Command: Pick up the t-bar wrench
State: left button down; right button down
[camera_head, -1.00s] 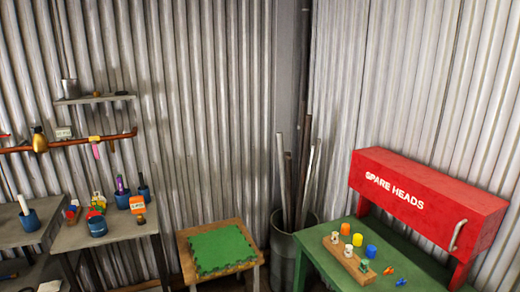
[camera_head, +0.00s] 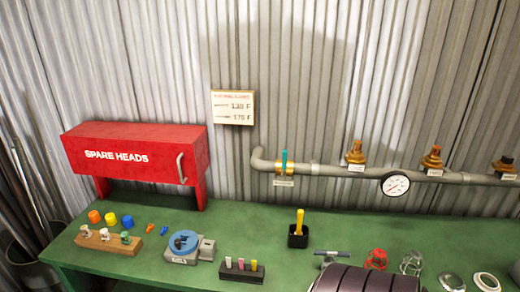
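A small grey bar with a T-like shape (camera_head: 332,254) lies on the green bench (camera_head: 240,228), right of the middle and just behind a dark ribbed object. It may be the t-bar wrench, but it is too small to be certain. Its lower part is partly hidden. Neither of my grippers shows in the view.
The red SPARE HEADS box (camera_head: 135,150) stands at the bench's back left. A wooden block with fittings (camera_head: 108,240), a blue-topped device (camera_head: 184,244), a black holder (camera_head: 298,238) and the dark ribbed object (camera_head: 365,280) occupy the bench. A grey pipe (camera_head: 335,170) runs along the wall.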

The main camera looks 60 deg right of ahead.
aim_at(326, 261)
jog(key=z, duration=2.5)
